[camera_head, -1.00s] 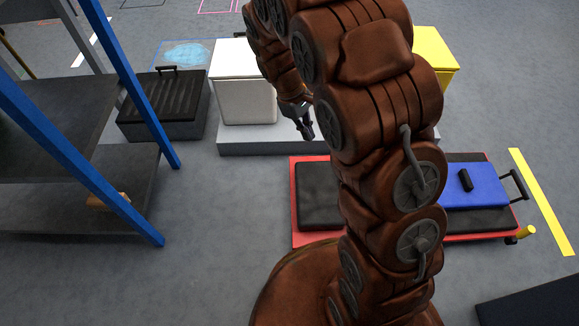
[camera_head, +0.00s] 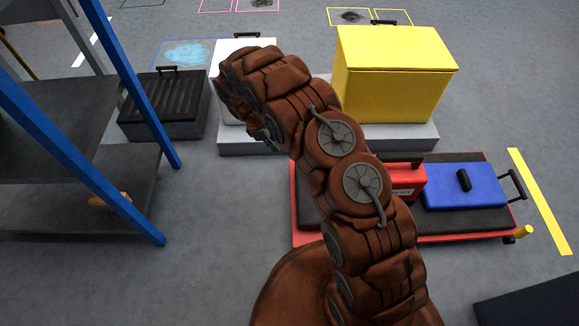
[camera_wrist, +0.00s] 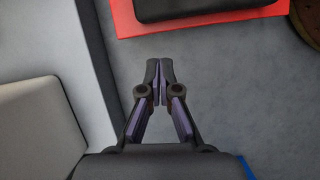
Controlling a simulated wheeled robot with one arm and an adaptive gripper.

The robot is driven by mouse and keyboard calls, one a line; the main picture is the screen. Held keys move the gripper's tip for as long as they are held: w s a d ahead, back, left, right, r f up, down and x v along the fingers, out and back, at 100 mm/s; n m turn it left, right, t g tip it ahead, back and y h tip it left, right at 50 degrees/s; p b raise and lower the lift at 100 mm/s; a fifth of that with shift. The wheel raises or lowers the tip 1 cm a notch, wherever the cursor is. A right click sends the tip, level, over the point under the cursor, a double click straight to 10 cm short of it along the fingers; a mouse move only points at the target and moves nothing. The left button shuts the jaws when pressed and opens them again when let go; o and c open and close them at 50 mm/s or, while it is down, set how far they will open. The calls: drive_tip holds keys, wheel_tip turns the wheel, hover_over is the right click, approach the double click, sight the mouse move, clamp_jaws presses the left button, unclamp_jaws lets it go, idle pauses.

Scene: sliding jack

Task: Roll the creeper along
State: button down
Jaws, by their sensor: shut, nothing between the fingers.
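The creeper (camera_head: 300,225) is a low red-framed board with black pads. It lies on the floor at right of centre in the head view, behind my arm. It carries a red box (camera_head: 410,185) and a blue case (camera_head: 465,188). A black handle (camera_head: 514,185) and a yellow-tipped piece (camera_head: 524,232) are at its right end. In the wrist view the creeper's red edge (camera_wrist: 127,22) and black pad (camera_wrist: 195,8) cross the top. My gripper (camera_wrist: 160,66) is shut and empty over grey floor, apart from the creeper in the picture. In the head view my arm mostly hides the gripper.
Behind the creeper, a yellow box (camera_head: 395,85) and a white box (camera_head: 235,60) stand on a pale platform (camera_head: 240,148). A dark ribbed case (camera_head: 165,105) is left of them. A blue-posted shelf (camera_head: 130,200) stands at left. Yellow floor tape (camera_head: 540,200) lies right of the creeper.

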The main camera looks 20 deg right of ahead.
drive_tip(key=d+f+n+b, duration=0.1)
drive_tip(key=d+f+b, duration=0.3)
drive_tip(key=f, duration=1)
drive_tip(key=shift+s+d+f+b, duration=0.35)
drive_tip(key=shift+s+d, duration=0.1)
drive_tip(key=shift+d, duration=0.2)
